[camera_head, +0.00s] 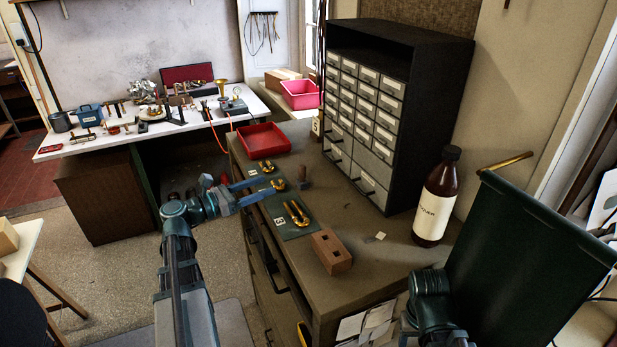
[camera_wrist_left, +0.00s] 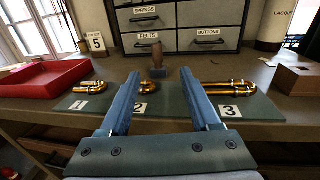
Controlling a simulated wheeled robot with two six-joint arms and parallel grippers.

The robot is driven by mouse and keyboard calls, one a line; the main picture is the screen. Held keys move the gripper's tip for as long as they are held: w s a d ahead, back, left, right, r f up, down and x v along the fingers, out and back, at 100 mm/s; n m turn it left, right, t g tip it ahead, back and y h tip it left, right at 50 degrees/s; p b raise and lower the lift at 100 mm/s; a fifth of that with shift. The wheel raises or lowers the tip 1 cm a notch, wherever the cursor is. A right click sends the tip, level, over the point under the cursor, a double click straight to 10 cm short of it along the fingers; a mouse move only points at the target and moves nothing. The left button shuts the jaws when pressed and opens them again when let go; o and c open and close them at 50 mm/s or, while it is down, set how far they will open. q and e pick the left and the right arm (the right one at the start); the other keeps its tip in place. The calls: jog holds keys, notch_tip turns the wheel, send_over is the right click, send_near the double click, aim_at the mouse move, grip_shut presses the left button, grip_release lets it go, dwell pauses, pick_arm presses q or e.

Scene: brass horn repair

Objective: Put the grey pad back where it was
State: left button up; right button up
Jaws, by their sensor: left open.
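I cannot pick out a grey pad for sure. A small pale flat piece (camera_head: 375,238) lies on the bench top near the brown bottle; I cannot tell whether it is the pad. My left gripper (camera_head: 271,183) is open and reaches over the green mat (camera_head: 292,232) from the bench's front side. Brass U-shaped tubes (camera_head: 297,214) lie on the mat beside number cards 1, 2 and 3. A small brown upright block (camera_wrist_left: 157,62) stands behind the mat. My right gripper is out of view.
A red tray (camera_head: 263,139) sits at the bench's far end, near a 5 card (camera_wrist_left: 96,42). A drawer cabinet (camera_head: 374,120) stands at the back, with Springs, Felts and Buttons labels. A wooden block (camera_head: 331,252) and bottle (camera_head: 437,198) stand nearer. A large dark green shape (camera_head: 525,262) fills the right.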

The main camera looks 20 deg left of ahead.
aim_at(302, 178)
pick_arm(q)
jog(key=x, duration=0.8)
jog(key=shift+w+d, duration=0.1)
jog(key=shift+w, duration=0.2)
jog(key=shift+a+x, duration=0.25)
jog(key=shift+x, duration=2.35)
jog(key=shift+w+r, duration=0.1)
jog(key=shift+r, duration=0.1)
grip_shut()
